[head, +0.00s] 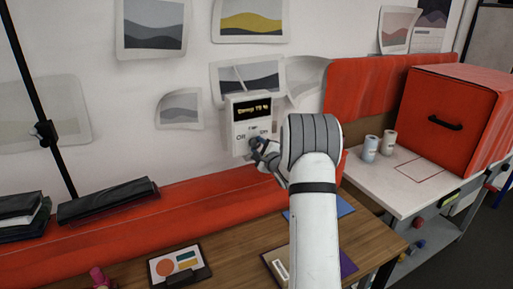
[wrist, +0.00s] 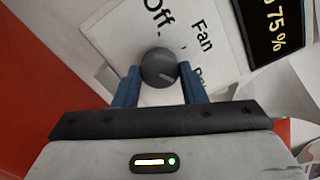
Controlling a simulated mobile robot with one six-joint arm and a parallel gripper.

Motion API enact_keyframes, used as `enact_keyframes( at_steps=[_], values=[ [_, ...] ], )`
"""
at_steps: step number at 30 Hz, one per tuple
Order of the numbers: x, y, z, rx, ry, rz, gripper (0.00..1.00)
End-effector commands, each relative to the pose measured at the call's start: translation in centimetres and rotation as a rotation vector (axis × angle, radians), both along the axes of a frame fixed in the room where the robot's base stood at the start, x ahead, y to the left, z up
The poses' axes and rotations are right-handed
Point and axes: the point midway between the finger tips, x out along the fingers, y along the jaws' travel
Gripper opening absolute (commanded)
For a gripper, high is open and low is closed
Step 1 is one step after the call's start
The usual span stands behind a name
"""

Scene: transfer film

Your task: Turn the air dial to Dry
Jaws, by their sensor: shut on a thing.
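The air dial is a round dark grey knob (wrist: 158,67) on a white control box (head: 239,109) mounted on the wall. My gripper (wrist: 158,86) is shut on the knob, with one blue finger on each side. In the head view my gripper (head: 262,150) is at the lower front of the box and hides most of the knob. The labels "Off" and "Fan" show in the wrist view; a third label (wrist: 199,76) is partly hidden by a finger. A short light mark shows on the knob's lower right, towards that third label. The box's display (wrist: 278,30) reads 75 %.
A red ledge (head: 150,215) runs below the box, with black folders (head: 107,200) on it. A wooden desk (head: 225,235) stands in front. A red cabinet (head: 445,120) and two small canisters (head: 370,148) stand on a bench at right. Pictures hang around the box.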

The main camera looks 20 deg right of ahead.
Motion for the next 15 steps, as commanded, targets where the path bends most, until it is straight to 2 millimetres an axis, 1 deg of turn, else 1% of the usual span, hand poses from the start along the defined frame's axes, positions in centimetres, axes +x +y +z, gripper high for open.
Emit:
enact_keyframes(
  at_steps=[8,9,15],
  values=[
    [0.00,-0.02,-0.05,0.003,0.001,-0.001,0.15],
    [-0.01,-0.02,-0.05,0.003,0.001,-0.001,0.39],
    [0.00,0.01,-0.05,0.001,0.000,0.000,0.55]
  ],
)
